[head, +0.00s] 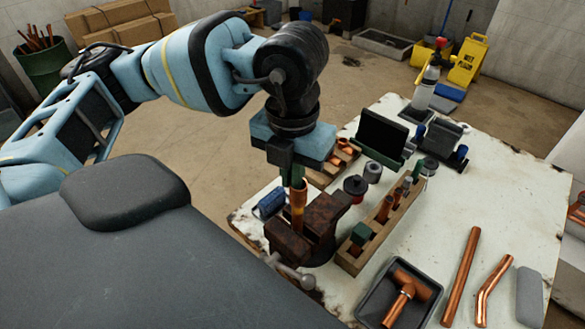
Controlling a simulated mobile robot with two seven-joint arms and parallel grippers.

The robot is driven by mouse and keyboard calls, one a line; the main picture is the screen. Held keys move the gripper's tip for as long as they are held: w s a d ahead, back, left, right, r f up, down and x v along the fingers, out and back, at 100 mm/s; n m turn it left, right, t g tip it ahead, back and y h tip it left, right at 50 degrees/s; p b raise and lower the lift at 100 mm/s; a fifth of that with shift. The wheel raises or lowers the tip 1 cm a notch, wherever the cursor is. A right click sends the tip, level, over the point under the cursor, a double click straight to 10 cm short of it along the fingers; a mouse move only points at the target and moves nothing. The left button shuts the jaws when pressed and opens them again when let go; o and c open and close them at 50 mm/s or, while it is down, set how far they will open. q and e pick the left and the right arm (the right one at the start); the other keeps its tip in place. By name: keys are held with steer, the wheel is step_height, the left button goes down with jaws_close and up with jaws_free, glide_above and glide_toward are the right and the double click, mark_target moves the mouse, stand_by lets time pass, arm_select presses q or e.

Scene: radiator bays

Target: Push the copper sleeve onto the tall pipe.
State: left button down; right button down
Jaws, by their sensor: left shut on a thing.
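A rusty brown vise (325,212) stands at the near left corner of the white workbench. An upright copper pipe (298,218) rises from its jaws. My left gripper (295,183) points down right over the pipe's top. It is shut on a copper piece, seemingly the copper sleeve (298,194), in line with the pipe. A green part shows just above it, between the gripper body and the copper. Where the sleeve ends and the pipe begins is hard to see, so I cannot tell how far it sits on. My right gripper is not in view.
A wooden rack (350,262) with upright copper pieces stands right of the vise. A black tray (372,300) holds a copper tee. A straight copper pipe (461,275) and a bent one (492,290) lie to the right. A blue roll (270,203) lies left of the vise.

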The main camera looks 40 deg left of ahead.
arm_select(q)
steer(key=shift+f, duration=0.1)
steer(key=shift+f+b, duration=0.35)
steer(key=shift+f, duration=0.45)
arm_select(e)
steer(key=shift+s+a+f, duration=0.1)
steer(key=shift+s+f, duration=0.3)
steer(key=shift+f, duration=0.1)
arm_select(q)
steer(key=c, duration=1.5)
jaws_free()
